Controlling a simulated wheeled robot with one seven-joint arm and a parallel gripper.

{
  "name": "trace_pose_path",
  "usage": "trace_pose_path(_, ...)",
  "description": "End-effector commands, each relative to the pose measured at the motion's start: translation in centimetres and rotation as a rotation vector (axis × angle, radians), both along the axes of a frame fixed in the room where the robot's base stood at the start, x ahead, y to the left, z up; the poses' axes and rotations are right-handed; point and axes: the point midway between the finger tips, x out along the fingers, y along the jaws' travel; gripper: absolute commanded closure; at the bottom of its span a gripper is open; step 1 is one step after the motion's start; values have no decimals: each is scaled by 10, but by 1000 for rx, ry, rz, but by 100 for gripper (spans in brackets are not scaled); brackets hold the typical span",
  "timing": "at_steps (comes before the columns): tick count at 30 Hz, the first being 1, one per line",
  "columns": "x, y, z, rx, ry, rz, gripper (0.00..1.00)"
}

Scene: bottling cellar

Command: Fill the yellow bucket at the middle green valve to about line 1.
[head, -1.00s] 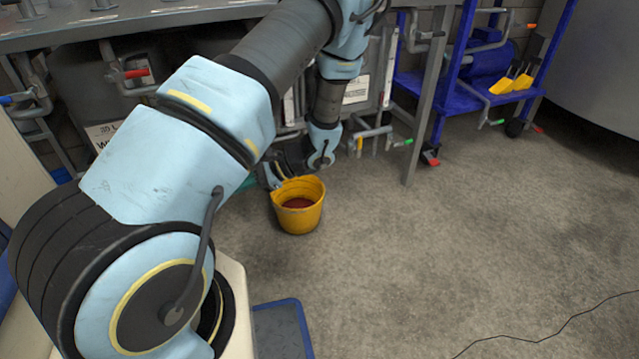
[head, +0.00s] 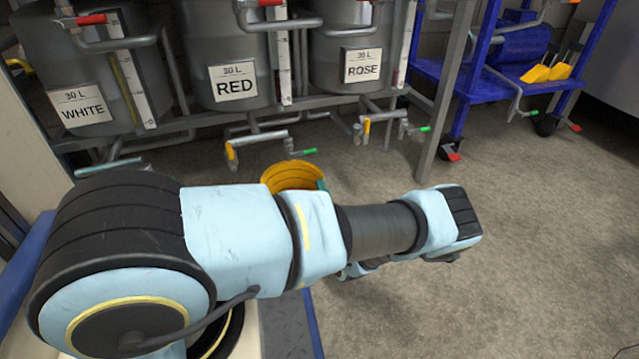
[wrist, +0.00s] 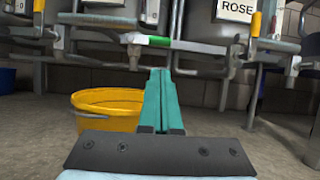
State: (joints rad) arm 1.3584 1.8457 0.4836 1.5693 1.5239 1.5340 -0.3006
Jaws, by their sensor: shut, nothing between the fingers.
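The yellow bucket (head: 292,176) stands on the floor below the RED tank in the head view, mostly hidden behind my arm. The wrist view shows the bucket (wrist: 108,101) left of my fingers, its inside bottom hidden. The green-handled valve (head: 303,152) below the RED tank, the middle one, has its handle pointing right. In the wrist view a green handle (wrist: 160,41) lies crosswise just beyond my fingertips; contact cannot be told. My gripper (wrist: 160,73) is shut and empty, its teal fingers pointing toward that handle. The liquid level in the bucket is not visible.
The WHITE tank (head: 80,108), RED tank (head: 234,83) and ROSE tank (head: 361,66) stand in a row on a metal frame. Another green handle (head: 425,128) is to the right. A blue cart (head: 470,90) stands at the right. The floor on the right is clear.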

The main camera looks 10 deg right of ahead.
Motion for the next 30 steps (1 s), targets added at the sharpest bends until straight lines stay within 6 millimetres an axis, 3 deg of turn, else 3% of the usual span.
trace_pose_path(13, 66, 11, 30, -3, -1, 7, 100)
trace_pose_path(19, 76, 12, 36, -3, 0, 5, 100)
trace_pose_path(30, 76, 12, 37, -6, -1, 5, 100)
